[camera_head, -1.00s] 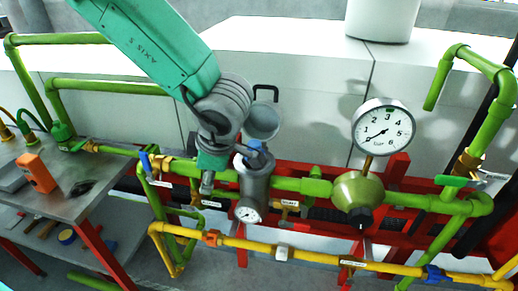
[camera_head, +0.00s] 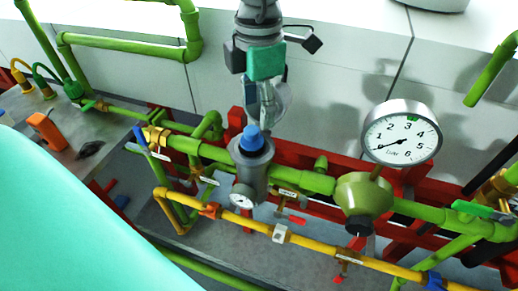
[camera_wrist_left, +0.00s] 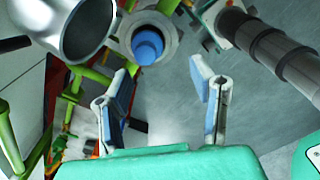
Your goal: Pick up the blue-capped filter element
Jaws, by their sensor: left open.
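The filter element's blue cap (camera_head: 252,138) stands up out of the round grey housing (camera_head: 248,172) on the green pipe. My left gripper (camera_head: 266,100) is above and just behind the cap in the head view, pointing down, its fingers partly blending with grey metal. In the left wrist view, its two blue-padded fingers (camera_wrist_left: 162,100) are spread with nothing between them. The blue cap (camera_wrist_left: 148,45) lies beyond the fingertips, apart from them, inside the housing's ring. The element's body is hidden in the housing. My right gripper is not visible.
A large dial gauge (camera_head: 402,133) stands right of the housing. The yellow pipe (camera_head: 320,255) runs in front. A large teal link of mine fills the lower left of the head view.

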